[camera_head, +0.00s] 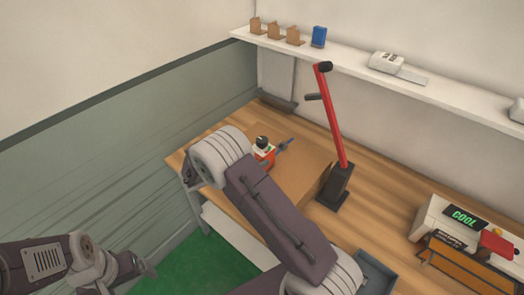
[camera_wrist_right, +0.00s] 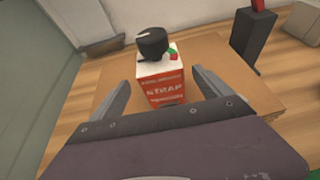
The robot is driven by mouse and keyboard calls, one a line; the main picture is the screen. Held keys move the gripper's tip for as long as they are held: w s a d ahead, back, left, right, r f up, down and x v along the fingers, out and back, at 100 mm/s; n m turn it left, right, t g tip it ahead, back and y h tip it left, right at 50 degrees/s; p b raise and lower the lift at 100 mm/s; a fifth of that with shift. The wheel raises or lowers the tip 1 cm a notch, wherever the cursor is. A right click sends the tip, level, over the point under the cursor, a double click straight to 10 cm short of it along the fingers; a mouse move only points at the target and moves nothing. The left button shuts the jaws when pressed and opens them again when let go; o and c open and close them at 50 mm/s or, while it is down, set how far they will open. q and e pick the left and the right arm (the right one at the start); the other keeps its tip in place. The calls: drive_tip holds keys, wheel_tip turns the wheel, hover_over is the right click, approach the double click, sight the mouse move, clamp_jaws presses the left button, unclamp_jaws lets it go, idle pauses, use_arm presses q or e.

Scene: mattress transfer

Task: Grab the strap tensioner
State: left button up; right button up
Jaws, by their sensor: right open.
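The strap tensioner (camera_head: 265,152) is a small red and white block with a black knob on top. It stands upright on a tan box or board, and in the right wrist view (camera_wrist_right: 160,88) its red face reads "STRAP". My right gripper (camera_wrist_right: 160,77) is open, with one finger on each side of the tensioner. I cannot tell whether either finger touches it. In the head view my right arm hides most of that gripper; a grey finger shows beside the tensioner. My left gripper (camera_head: 137,269) is low at the left, away from the table, its jaws unclear.
The tan box (camera_head: 302,160) lies on a wooden table (camera_head: 375,200). A red lever on a dark base (camera_head: 335,187) stands right of it. A machine reading "COOL" (camera_head: 462,217) is at the right. A shelf (camera_head: 350,58) with small items runs along the wall.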

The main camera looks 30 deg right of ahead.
sight(267, 150)
drive_tip(key=shift+w+d, duration=0.2)
drive_tip(key=shift+d, duration=0.1)
drive_tip(key=shift+s+a+r, duration=0.1)
drive_tip(key=shift+a+r, duration=0.05)
drive_tip(key=shift+a, duration=0.05)
drive_tip(key=shift+d+p, duration=0.25)
drive_tip(key=shift+p, duration=0.1)
drive_tip(key=p+x, duration=0.2)
drive_tip(key=x, duration=0.5)
drive_tip(key=shift+s+f, duration=0.1)
drive_tip(key=shift+f, duration=0.15)
drive_tip(key=shift+d+f, duration=0.25)
drive_tip(key=shift+d, duration=0.15)
drive_tip(key=c, duration=1.8)
use_arm(q)
wheel_tip(267, 150, up, 3)
drive_tip(key=shift+a, duration=0.15)
use_arm(e)
drive_tip(key=shift+r, duration=0.1)
clamp_jaws()
drive_tip(key=shift+w+r, duration=0.1)
drive_tip(key=shift+w, duration=0.15)
